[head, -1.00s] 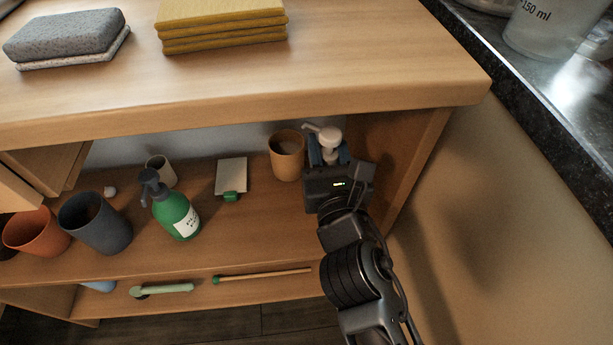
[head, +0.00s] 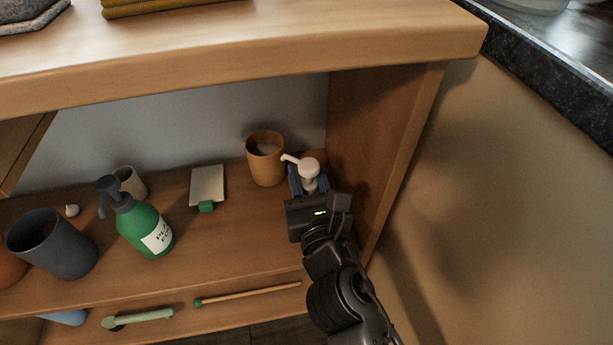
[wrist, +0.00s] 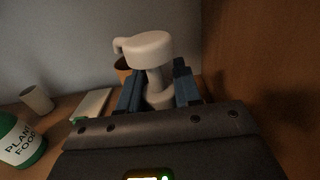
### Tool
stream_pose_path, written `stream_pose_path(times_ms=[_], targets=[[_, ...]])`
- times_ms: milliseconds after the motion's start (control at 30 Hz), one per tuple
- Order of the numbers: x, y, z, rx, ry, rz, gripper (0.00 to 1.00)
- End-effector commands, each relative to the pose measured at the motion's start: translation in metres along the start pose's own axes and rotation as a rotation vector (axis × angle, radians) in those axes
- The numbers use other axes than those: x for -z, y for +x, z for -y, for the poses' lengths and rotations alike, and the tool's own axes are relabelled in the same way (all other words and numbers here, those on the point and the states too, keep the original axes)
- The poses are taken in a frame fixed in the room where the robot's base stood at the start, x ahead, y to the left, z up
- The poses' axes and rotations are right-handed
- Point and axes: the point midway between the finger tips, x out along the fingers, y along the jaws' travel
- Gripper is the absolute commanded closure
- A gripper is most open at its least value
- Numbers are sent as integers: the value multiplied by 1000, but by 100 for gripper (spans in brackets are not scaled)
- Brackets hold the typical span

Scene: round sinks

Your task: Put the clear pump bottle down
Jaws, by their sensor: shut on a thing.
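The clear pump bottle shows its white pump head (head: 308,168) above my gripper in the head view. In the wrist view the white pump head (wrist: 149,47) and collar stand between the blue fingers. My gripper (head: 309,184) is shut on the bottle, at the right end of the shelf (head: 225,240) inside the wooden cabinet. The pump looks about upright. The bottle's body and base are hidden by my gripper, so I cannot tell whether it touches the shelf.
An orange-brown cup (head: 265,160) stands just left of the pump. The cabinet's right side wall (head: 375,140) is close on the right. A green plant food bottle (head: 145,232), a dark cup (head: 52,245) and a small card-like item (head: 207,185) stand farther left. Bare shelf lies between.

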Motion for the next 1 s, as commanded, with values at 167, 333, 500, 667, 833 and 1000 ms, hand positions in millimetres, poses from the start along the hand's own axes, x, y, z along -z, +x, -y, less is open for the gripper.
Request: stream_pose_path(times_ms=[167, 333, 500, 667, 833, 1000], targets=[[3, 0, 0, 0, 0, 1, 100], [3, 0, 0, 0, 0, 0, 50], [3, 0, 0, 0, 0, 0, 41], [2, 0, 0, 0, 0, 0, 41], [-1, -9, 0, 0, -1, -1, 41], [0, -38, 0, 0, -2, -3, 41]])
